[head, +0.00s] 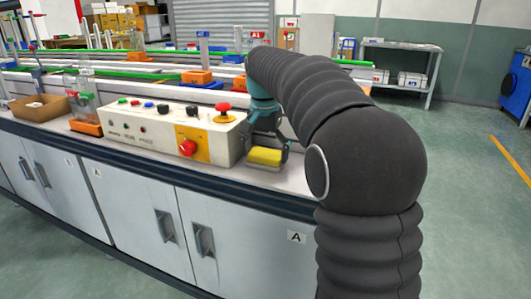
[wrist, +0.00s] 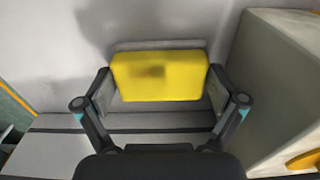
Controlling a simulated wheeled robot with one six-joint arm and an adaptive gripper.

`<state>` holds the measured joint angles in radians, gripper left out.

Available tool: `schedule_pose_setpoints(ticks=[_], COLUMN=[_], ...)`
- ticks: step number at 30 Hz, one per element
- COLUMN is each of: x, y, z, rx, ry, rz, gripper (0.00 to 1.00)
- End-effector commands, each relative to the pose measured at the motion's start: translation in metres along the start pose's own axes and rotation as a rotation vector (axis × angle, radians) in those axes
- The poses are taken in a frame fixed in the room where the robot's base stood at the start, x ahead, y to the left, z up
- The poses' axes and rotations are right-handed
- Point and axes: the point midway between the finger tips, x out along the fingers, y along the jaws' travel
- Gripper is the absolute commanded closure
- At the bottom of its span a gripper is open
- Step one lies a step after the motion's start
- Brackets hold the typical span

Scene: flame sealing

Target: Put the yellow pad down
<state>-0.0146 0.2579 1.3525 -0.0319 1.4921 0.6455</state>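The yellow pad (head: 267,157) is at the front edge of the counter, just right of the control box. In the wrist view the yellow pad (wrist: 160,76) is a level block with a dark smudge in its middle. My gripper (wrist: 160,88) has one finger against each short side of the pad and is shut on it. In the head view my gripper (head: 266,150) points down over the counter. The pad is at or very close to the counter top; I cannot tell whether its underside touches.
The cream control box (head: 140,126) with a red emergency button (head: 187,148) on a yellow plate stands close on the left; its side (wrist: 275,80) shows right in the wrist view. An orange-based bottle (head: 86,110) and cardboard tray (head: 40,107) stand farther left. The counter's front edge (wrist: 140,118) is near.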

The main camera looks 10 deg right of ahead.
Motion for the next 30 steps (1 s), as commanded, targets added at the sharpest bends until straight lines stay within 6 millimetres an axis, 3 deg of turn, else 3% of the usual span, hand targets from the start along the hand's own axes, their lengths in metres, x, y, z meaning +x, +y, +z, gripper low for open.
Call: schedule_pose_setpoints(ticks=[10, 14, 30], x=[-0.001, -0.01, -0.107], y=[0.0, 0.0, -0.001], z=[0.0, -0.001, -0.001], rx=[0.0, 0.0, 0.0], ry=[0.0, 0.001, 0.001], rz=[0.0, -0.001, -0.001], gripper=[0.0, 0.0, 0.0])
